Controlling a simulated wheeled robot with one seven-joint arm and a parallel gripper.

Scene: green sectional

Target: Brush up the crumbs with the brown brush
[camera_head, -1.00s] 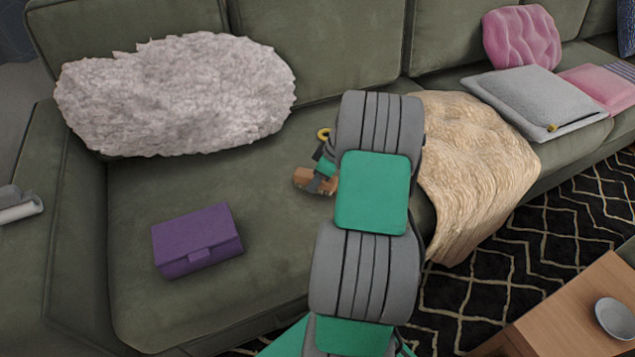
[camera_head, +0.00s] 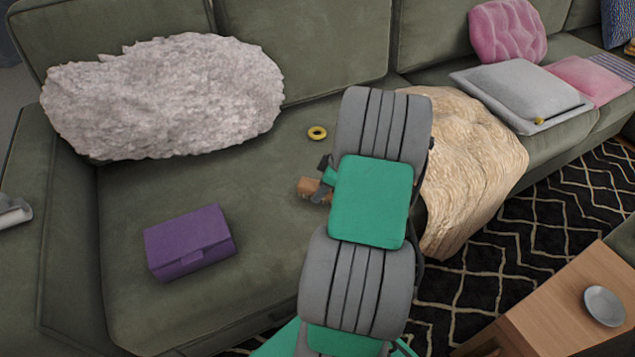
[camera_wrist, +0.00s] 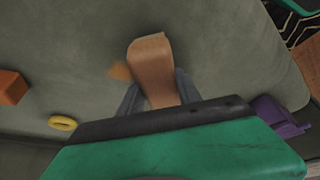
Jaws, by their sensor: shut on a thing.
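My gripper (camera_head: 319,189) is low over the sofa seat, left of my arm in the head view. It is shut on the brown brush (camera_head: 307,186). In the wrist view the brush (camera_wrist: 152,70) sticks out between the fingers (camera_wrist: 154,95) close to the green seat fabric. A small orange-brown patch (camera_wrist: 120,72) shows beside the brush; I cannot tell whether it is a crumb or part of the brush. No crumbs can be made out in the head view, where my arm hides part of the seat.
A yellow ring (camera_head: 317,132) lies on the seat behind my gripper. A purple box (camera_head: 190,242) sits at the front left. A fluffy grey cushion (camera_head: 165,95) leans at the back. A beige throw (camera_head: 470,165) lies right of my arm. An orange block (camera_wrist: 12,87) shows in the wrist view.

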